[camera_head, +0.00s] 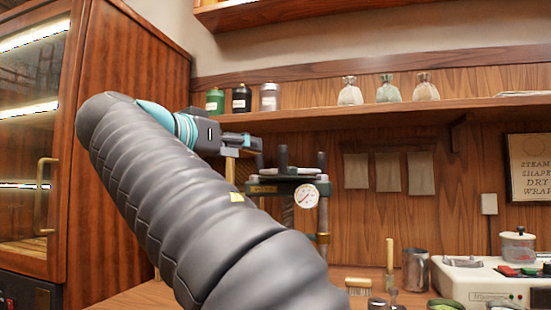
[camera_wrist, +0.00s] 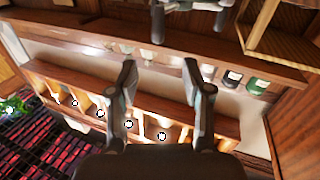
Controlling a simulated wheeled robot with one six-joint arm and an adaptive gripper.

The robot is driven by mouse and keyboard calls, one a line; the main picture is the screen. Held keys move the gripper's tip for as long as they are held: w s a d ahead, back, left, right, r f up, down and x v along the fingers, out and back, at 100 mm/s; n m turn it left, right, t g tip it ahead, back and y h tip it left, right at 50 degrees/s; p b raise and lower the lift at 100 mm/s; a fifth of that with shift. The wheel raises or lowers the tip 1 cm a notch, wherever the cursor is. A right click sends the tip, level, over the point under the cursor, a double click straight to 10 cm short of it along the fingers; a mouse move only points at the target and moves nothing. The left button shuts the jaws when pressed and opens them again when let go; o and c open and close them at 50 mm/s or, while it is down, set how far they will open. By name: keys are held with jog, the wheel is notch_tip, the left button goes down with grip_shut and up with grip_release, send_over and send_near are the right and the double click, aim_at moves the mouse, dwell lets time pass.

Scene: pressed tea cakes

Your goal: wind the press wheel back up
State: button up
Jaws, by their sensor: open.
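The press (camera_head: 291,187) stands on the counter in the head view, with a green crossbar, metal columns and a round white dial gauge (camera_head: 306,196). Dark upright knobs (camera_head: 283,158) show above the crossbar. The wheel's outline is hard to make out and partly hidden by my arm and gripper. My gripper (camera_head: 254,142) is at the upper left of the press, close to the knobs in the picture. I cannot tell whether it touches them. In the wrist view my gripper (camera_wrist: 160,78) has its two fingers spread apart, with nothing held between them.
A wall shelf (camera_head: 400,112) with canisters (camera_head: 241,99) and tied pouches (camera_head: 387,90) runs behind the press. A wooden cabinet (camera_head: 130,60) stands at left. A metal pitcher (camera_head: 415,270), brush (camera_head: 358,285) and white steamer unit (camera_head: 465,280) crowd the counter's right.

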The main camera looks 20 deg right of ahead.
aim_at(280, 154)
jog(key=p+x, duration=0.1)
jog(key=x, duration=1.3)
jog(key=shift+s, duration=0.1)
grip_shut()
